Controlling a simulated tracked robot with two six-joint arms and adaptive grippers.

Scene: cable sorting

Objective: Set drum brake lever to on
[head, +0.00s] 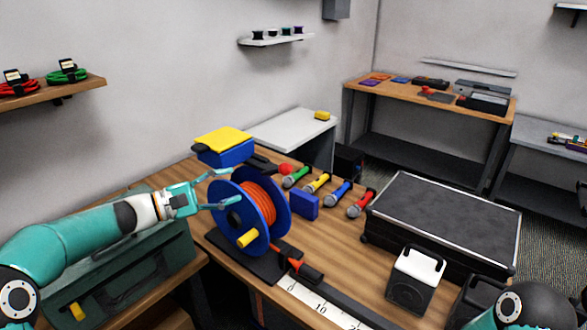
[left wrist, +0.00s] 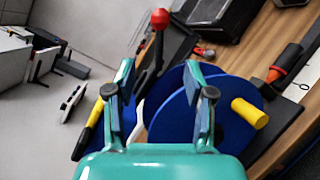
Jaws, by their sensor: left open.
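The cable drum (head: 279,206) has blue flanges, orange cable and a yellow crank handle (head: 248,239), and stands on a black base on the wooden bench. In the left wrist view its blue flange (left wrist: 185,115) lies below my fingers. A black lever with a red ball knob (left wrist: 159,19) rises beyond the fingertips there; a red knob (head: 285,169) shows behind the drum in the head view. My left gripper (head: 232,187) is open at the drum's upper left. Its fingers (left wrist: 166,80) are spread with no lever between them. My right gripper is out of view.
A blue box with a yellow top (head: 224,146) stands behind the drum. Several coloured microphones (head: 337,193), a small blue box (head: 304,206) and a large black case (head: 440,218) lie to the right. A ruler strip (head: 315,303) runs along the front.

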